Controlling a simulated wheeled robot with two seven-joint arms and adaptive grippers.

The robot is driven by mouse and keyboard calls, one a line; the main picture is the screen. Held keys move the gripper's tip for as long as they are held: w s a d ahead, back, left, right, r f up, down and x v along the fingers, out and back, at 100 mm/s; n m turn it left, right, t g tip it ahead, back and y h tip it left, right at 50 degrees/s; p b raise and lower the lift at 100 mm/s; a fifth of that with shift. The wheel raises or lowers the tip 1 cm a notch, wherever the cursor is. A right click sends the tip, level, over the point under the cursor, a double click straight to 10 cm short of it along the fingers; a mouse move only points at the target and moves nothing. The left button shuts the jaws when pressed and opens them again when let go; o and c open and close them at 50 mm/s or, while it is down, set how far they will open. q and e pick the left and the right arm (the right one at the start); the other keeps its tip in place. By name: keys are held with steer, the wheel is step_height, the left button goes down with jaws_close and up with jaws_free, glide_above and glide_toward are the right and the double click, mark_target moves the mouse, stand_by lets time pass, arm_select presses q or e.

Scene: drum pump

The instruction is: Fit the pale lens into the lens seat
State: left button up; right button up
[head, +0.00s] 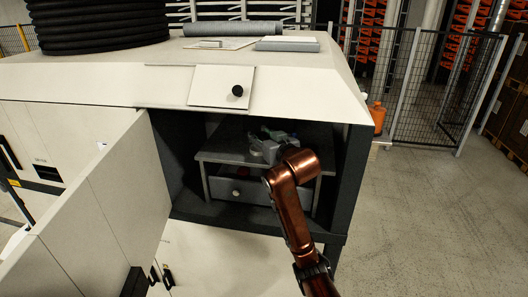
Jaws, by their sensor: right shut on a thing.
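My right gripper (270,146) is inside the open cabinet bay, above the small grey table (225,150) there. Its copper arm reaches in from the lower right. The gripper is grey and its fingers point away from the camera. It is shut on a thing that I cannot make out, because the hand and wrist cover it. I cannot pick out the pale lens or the lens seat. My left gripper is not in view.
The bay's door (105,205) stands open on the left. The bay's dark right wall (353,170) is close to my arm. A drawer (240,190) sits under the small table. A black coil (98,22), a clipboard (220,43) and a grey roll (232,28) lie on top.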

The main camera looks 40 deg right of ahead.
steer(key=shift+w+f+m+h+b, duration=0.3)
steer(key=shift+w+f+h+b, duration=0.1)
steer(key=shift+w+h, duration=0.15)
steer(key=shift+f+b, duration=0.55)
steer(key=shift+b, duration=0.1)
steer(key=shift+f, duration=0.4)
steer(key=shift+p, duration=0.4)
steer(key=o, duration=1.3)
